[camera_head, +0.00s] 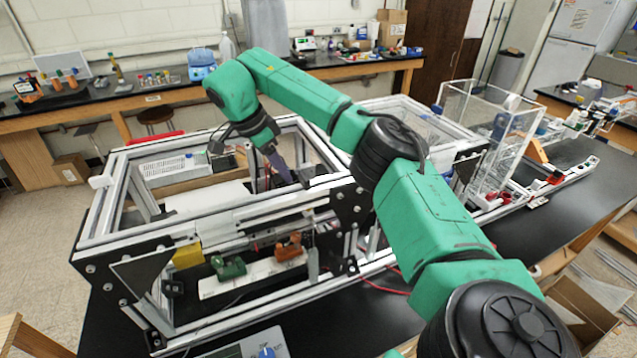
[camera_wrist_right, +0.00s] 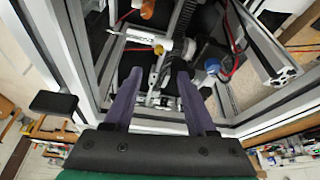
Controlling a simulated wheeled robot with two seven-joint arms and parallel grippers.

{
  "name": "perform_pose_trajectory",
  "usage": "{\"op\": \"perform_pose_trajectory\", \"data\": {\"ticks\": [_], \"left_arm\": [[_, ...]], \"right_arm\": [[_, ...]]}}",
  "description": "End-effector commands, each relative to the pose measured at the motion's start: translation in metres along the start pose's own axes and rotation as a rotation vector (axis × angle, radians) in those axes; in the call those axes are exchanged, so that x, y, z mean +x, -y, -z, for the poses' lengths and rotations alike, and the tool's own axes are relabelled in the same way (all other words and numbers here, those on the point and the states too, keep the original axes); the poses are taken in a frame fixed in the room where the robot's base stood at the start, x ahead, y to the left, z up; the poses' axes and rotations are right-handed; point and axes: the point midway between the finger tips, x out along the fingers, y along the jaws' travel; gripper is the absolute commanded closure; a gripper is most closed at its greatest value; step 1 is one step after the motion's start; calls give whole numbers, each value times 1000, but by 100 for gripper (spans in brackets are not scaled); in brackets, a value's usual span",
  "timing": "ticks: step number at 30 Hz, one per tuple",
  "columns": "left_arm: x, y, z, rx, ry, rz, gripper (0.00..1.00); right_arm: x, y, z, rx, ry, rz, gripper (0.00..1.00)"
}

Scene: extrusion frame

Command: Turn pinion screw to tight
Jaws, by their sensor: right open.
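My right gripper (camera_head: 280,172) reaches down into the open top of the aluminium extrusion frame (camera_head: 215,227) in the head view. In the right wrist view its two purple fingers (camera_wrist_right: 158,74) are spread apart with nothing held between them. Ahead of the fingertips is a mechanism (camera_wrist_right: 160,82) of metal rods and small fittings. I cannot single out the pinion screw among these parts. A blue round part (camera_wrist_right: 212,65) sits just right of the right finger, and a dark ribbed cylinder (camera_wrist_right: 209,50) is above it. My left gripper is out of view.
Frame rails (camera_wrist_right: 262,45) surround the gripper opening. An orange part (camera_wrist_right: 147,8) and a white slender part (camera_wrist_right: 143,39) lie beyond the fingers. Red wires run nearby. Green (camera_head: 228,268) and brown (camera_head: 289,248) pieces sit low inside the frame. A clear box (camera_head: 487,135) stands right.

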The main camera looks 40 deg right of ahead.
Motion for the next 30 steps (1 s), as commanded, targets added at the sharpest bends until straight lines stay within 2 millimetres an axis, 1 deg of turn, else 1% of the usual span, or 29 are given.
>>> {"op": "perform_pose_trajectory", "data": {"ticks": [2, 5, 10, 11, 12, 15, 19, 21, 24, 30], "left_arm": [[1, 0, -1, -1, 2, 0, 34], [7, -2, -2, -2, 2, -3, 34], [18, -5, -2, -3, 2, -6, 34], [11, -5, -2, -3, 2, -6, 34], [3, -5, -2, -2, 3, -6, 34], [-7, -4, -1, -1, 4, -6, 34], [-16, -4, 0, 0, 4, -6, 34], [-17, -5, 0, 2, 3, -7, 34], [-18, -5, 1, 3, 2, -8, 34], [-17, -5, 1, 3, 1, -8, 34]], "right_arm": [[8, -1, 4, 4, -29, -13, 44], [24, -2, 3, 4, -30, -15, 44], [68, -3, 4, 4, -27, -16, 44], [71, -3, 6, 6, -29, -17, 44], [79, -3, 8, 5, -30, -18, 44], [104, -3, 9, 5, -28, -16, 44], [132, -3, 9, 6, -28, -14, 44], [141, -3, 9, 6, -28, -12, 44], [148, -2, 8, 6, -27, -10, 44], [149, -2, 7, 6, -27, -9, 44]]}}
